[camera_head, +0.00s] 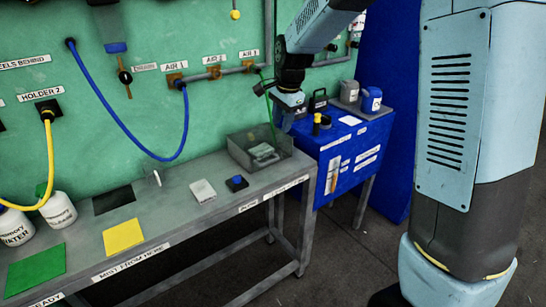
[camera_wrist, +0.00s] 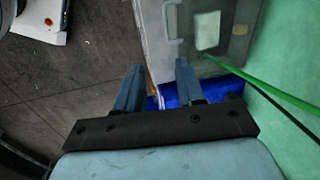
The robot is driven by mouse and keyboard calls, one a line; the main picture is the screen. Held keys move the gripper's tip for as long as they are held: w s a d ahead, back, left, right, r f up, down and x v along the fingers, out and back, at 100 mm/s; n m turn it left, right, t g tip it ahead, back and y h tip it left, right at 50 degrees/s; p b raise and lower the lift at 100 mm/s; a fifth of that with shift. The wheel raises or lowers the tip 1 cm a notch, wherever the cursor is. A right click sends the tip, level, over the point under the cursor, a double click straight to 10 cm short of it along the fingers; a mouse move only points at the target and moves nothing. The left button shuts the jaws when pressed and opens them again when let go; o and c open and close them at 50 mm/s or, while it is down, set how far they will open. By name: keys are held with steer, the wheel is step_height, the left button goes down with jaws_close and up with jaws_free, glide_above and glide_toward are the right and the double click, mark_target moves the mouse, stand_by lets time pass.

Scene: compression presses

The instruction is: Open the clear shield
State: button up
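A see-through grey box (camera_head: 238,145), which looks like the clear shield, sits at the right end of the grey bench. A pale block shows inside it. In the wrist view the clear shield (camera_wrist: 236,50) is at the top, with a pale handle (camera_wrist: 172,22) on its left side. My gripper (camera_head: 288,118) hangs above the right edge of the box in the head view. In the wrist view my gripper (camera_wrist: 159,70) is open, with nothing seen between its two fingers. The fingertips are apart from the handle and lie below it in that picture.
A green hose (camera_wrist: 275,90) runs close by the shield's right side. A blue cabinet (camera_head: 350,150) with cans and small tools on top stands right of the bench. The green wall (camera_head: 200,50) with pipes is behind. The bench front holds a white block (camera_head: 203,191) and coloured mats.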

mark_target(271, 161)
steer(key=shift+m, duration=0.3)
steer(key=x, duration=0.5)
steer(key=a+x, duration=0.1)
steer(key=x, duration=1)
steer(key=shift+w+a, duration=0.25)
steer(key=shift+w, duration=0.15)
steer(key=shift+r, duration=0.1)
jaws_close()
steer(key=shift+d, duration=0.15)
steer(key=shift+w+r, duration=0.1)
steer(key=shift+r, duration=0.1)
